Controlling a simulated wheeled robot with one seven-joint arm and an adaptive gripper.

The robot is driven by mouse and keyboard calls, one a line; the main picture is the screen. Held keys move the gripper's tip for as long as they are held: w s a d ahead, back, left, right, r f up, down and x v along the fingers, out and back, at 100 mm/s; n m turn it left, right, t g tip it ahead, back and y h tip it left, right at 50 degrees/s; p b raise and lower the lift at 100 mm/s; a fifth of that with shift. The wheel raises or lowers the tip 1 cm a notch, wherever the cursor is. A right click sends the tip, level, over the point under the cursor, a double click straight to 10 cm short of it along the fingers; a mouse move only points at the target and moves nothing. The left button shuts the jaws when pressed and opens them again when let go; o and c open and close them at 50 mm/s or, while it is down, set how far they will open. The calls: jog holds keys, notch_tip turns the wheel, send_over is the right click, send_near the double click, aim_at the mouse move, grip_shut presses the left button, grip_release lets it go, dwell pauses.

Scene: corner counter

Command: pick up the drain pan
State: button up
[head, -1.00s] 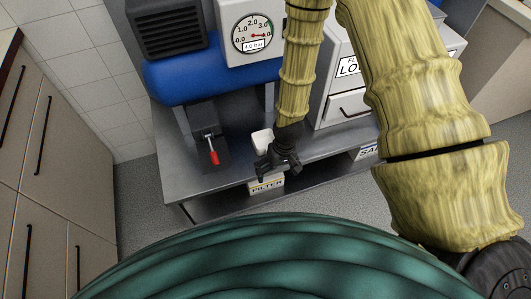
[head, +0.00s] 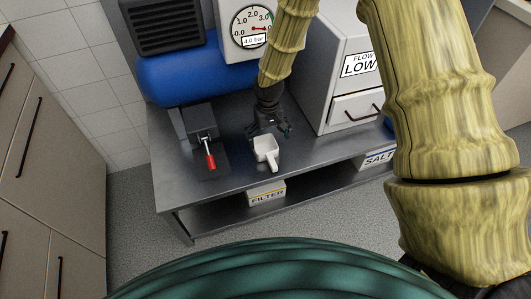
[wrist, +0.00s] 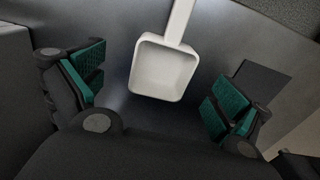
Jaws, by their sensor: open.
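The drain pan (head: 265,147) is a small white square pan with a straight handle. It sits on the grey metal bench, its handle pointing toward the bench's front edge. In the wrist view the pan (wrist: 163,72) lies ahead of my gripper, between the lines of the two fingers, with its handle running to the top edge. My gripper (head: 269,131) is open and empty just behind the pan in the head view. Its green-padded fingers (wrist: 158,95) stand wide apart on either side, and no contact with the pan shows.
A red-handled lever (head: 209,158) stands left of the pan on the bench (head: 185,192). A blue tank (head: 190,82) and a gauge (head: 252,27) are behind. A drawer cabinet (head: 350,108) stands to the right. Boxes marked FILTER (head: 266,194) and SALT (head: 376,159) are on the lower shelf.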

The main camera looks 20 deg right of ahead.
aim_at(266, 147)
jog(key=shift+w+a+f+b, duration=0.1)
jog(key=shift+f+b, duration=0.05)
jog(key=shift+f, duration=0.85)
jog(key=shift+s+a+f+b, duration=0.1)
jog(key=shift+a+f+b, duration=0.1)
jog(key=shift+f, duration=0.75)
jog(key=shift+w+a+f+b, duration=0.1)
jog(key=shift+f+b, duration=0.05)
jog(key=shift+f, duration=0.85)
jog(key=c, duration=1.2)
